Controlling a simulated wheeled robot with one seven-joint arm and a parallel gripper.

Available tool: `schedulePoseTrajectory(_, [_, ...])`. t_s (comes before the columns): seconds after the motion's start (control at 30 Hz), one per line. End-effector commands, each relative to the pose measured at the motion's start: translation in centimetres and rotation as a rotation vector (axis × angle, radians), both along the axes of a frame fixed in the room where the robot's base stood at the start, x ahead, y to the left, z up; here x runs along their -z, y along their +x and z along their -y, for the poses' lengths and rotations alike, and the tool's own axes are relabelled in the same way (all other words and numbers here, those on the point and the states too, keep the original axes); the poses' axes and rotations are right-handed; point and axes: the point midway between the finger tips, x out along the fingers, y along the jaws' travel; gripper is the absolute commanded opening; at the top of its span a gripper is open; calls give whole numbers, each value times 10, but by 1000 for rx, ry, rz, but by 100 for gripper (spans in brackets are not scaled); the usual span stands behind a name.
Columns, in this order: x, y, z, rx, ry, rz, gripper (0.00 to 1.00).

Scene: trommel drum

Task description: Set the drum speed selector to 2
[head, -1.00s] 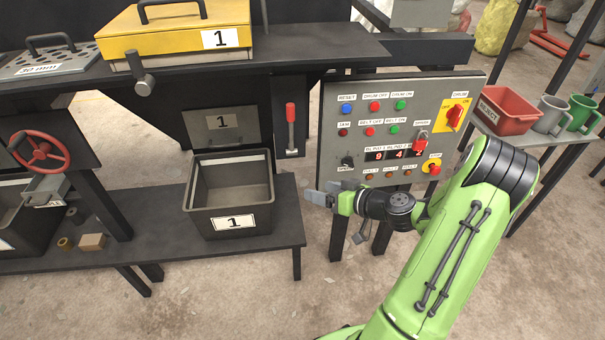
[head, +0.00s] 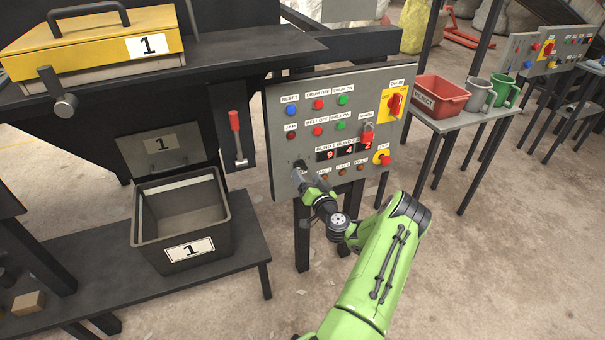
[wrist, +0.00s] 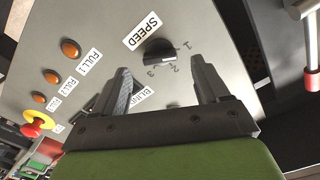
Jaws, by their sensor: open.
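The drum speed selector (wrist: 157,50) is a black knob under the SPEED label (wrist: 142,31) in the wrist view, with the marks 1, 2 and 3 along one side. Its pointer setting is too small to read surely. My gripper (wrist: 160,82) is open, its two fingers pointing toward the knob, one to each side of its line. The knob appears just beyond the fingertips, and nothing is between them. In the head view my gripper (head: 306,176) is at the lower left of the grey control panel (head: 285,136) and largely covers the selector.
A red-handled lever (head: 235,122) and a grey bin (head: 222,235) stand left of the panel. The floor in front is open.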

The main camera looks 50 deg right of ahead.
Motion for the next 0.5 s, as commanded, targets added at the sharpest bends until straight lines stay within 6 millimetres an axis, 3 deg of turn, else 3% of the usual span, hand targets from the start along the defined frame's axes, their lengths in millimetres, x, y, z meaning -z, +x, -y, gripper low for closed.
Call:
schedulePoseTrajectory(0.2, [1,29,17,0,0,0,74])
schedulePoseTrajectory(0.5, [1,33,19,1,3,-1,74])
